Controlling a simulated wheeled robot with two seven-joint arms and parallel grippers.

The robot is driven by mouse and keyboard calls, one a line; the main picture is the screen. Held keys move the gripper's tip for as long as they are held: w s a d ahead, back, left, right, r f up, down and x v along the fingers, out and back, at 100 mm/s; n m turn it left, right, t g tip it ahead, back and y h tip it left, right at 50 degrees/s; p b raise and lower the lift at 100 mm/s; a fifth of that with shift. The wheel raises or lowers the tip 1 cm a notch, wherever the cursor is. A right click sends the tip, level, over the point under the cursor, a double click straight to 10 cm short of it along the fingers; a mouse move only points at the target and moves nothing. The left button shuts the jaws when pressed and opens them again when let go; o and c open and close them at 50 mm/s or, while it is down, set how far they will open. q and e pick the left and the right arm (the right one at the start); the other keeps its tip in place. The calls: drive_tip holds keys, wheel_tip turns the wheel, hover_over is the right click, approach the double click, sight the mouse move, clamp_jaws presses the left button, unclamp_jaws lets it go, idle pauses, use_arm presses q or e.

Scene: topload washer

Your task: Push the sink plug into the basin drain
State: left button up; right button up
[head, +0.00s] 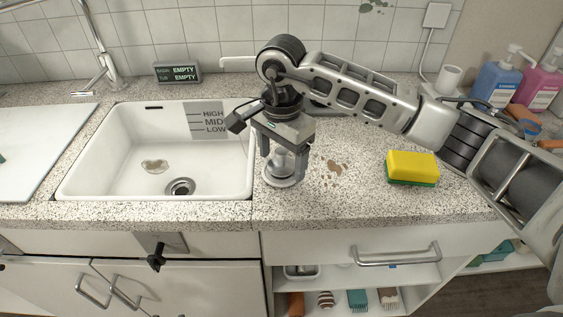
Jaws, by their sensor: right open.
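The sink plug (281,178), a round silver piece with a knob, sits on the speckled counter just right of the basin. My right gripper (282,163) points down over it, open, with one finger on each side of the knob. The fingers hide part of the plug, and I cannot tell whether they touch it. The white basin (108,175) is at left. Its round metal drain (180,187) shows uncovered in the floor near the front. My left gripper is not in view.
A yellow-green sponge (412,167) lies right of my right gripper, with a brown stain (336,167) between. A faucet (103,60) stands behind the basin, beside a small display (177,73) reading EMPTY. Soap bottles (497,82) stand at back right. A black-handled lever (157,257) sticks out below the basin.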

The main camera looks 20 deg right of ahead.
drive_tip(key=c, duration=1)
drive_tip(key=shift+c, duration=0.2)
